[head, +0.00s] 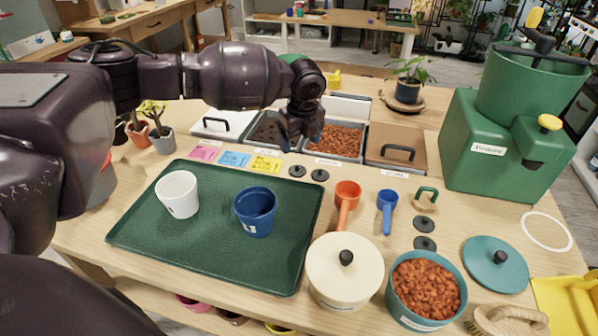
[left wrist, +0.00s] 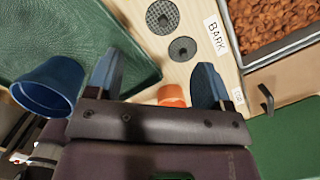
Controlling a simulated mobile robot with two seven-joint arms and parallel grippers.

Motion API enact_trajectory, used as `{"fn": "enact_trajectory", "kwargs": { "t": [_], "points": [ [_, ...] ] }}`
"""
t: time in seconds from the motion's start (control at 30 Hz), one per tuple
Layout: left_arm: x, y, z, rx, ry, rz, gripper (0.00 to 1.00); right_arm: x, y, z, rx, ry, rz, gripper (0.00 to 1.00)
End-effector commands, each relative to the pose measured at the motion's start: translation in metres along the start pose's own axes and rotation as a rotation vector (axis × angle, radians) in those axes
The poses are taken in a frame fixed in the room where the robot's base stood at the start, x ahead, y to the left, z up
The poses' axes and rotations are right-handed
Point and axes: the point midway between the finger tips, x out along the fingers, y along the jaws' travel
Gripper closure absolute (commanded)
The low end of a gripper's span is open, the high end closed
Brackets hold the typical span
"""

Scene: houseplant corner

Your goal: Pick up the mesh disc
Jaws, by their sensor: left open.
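Two small dark round discs lie side by side on the wooden table between the green tray and the bark bin, a left disc (head: 297,171) and a right disc (head: 320,175). In the left wrist view they show as a far disc (left wrist: 162,16) and a near disc (left wrist: 182,49), with a mesh-like surface. Two more dark discs lie farther right, one (head: 424,224) above the other (head: 425,243); their surface is too small to tell. My left gripper (head: 294,138) is open and empty, above the table near the first pair. It also shows in the left wrist view (left wrist: 155,78).
The green tray (head: 140,235) holds a white cup (head: 178,194) and a blue cup (head: 255,212). An orange scoop (head: 347,195) and a blue scoop (head: 387,205) lie right of the first discs. A cream lidded pot (head: 343,275) stands in front. Bins line the back.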

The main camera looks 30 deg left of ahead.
Motion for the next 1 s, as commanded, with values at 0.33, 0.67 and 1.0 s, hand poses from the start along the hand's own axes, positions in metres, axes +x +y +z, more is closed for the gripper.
{"fn": "enact_trajectory", "kwargs": {
  "t": [0.33, 0.67, 1.0],
  "points": [
    [0.044, 0.0, -0.001, 0.001, 0.001, 0.003, 0.26, 0.003, -0.003, 0.005, 0.005, -0.006, -0.002, 0.57],
    [0.079, -0.004, 0.002, 0.002, 0.002, 0.006, 0.26, 0.008, -0.007, 0.018, 0.014, -0.027, -0.005, 0.57],
    [0.093, -0.003, 0.003, 0.0, 0.0, 0.001, 0.26, 0.012, -0.006, 0.01, 0.006, -0.01, -0.007, 0.57]
  ]
}}
